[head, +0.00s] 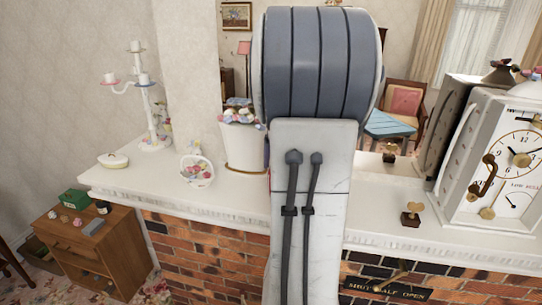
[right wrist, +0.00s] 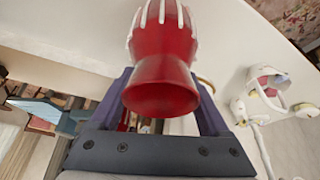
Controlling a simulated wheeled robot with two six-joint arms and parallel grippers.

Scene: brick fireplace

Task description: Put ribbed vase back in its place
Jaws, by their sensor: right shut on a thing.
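The ribbed vase (right wrist: 160,60) is red with raised white ribs and a flared red end that faces the camera in the right wrist view. My right gripper (right wrist: 162,76) is shut on it, with one dark finger on each side of its narrow part. The white mantel (right wrist: 60,40) lies behind the vase in that view; I cannot tell whether they touch. In the head view my own arm covers the middle of the mantel (head: 390,222) and hides the vase and right gripper almost entirely. My left gripper is not in view.
A white flower pot (head: 243,147) stands close left of my arm. Right are a small brown ornament (head: 411,213) and a white clock (head: 505,175). Mantel between arm and ornament is clear.

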